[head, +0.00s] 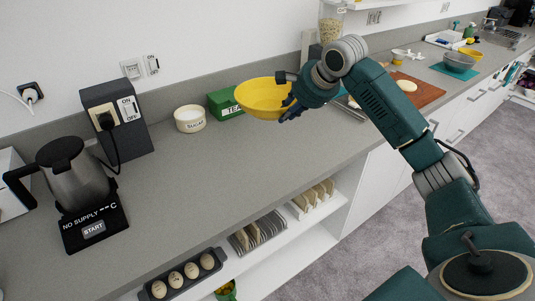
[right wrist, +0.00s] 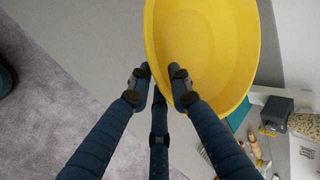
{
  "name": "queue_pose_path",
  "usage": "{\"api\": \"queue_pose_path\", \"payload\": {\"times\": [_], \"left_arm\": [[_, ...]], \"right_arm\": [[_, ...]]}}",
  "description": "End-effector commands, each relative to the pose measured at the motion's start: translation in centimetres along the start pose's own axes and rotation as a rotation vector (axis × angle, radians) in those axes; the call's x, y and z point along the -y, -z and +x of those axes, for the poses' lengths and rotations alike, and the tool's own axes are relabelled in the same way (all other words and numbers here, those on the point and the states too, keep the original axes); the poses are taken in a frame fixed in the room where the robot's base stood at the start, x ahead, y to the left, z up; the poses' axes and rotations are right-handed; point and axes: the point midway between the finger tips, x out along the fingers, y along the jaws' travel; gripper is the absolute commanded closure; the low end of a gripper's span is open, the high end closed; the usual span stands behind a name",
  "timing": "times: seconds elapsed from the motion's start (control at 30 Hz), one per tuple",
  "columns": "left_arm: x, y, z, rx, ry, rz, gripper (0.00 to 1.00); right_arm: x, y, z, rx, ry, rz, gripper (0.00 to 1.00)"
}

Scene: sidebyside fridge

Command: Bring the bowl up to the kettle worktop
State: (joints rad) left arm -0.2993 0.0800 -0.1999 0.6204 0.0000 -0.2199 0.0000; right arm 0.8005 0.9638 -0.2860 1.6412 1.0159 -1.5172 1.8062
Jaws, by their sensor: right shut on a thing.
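The yellow bowl (head: 258,97) is held above the grey worktop (head: 205,185), in front of the green tea box. My right gripper (head: 287,103) is shut on the bowl's near right rim. In the right wrist view the fingers (right wrist: 161,88) are at the rim of the bowl (right wrist: 208,45), which looks empty. The gap between bowl and worktop is hard to judge. The dark metal kettle (head: 72,174) stands on its black base (head: 95,226) at the left of the worktop. My left gripper is not in view.
A sugar jar (head: 190,119), tea box (head: 222,105) and black switch box (head: 117,117) line the back. Worktop between kettle and bowl is clear. Below are an egg tray (head: 182,275) and racks.

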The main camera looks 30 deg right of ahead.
Motion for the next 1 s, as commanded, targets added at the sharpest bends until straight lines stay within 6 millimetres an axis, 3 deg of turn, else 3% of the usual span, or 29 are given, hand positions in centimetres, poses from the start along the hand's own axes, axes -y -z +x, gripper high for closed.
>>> {"api": "queue_pose_path", "payload": {"times": [0.5, 1.0], "left_arm": [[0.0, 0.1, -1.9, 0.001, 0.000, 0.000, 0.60], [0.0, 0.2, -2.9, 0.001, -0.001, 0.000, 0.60]], "right_arm": [[-7.2, 0.6, 9.4, 0.000, -0.001, 0.000, 1.00], [-10.8, 0.9, 14.3, 0.000, 0.001, -0.001, 1.00]]}}
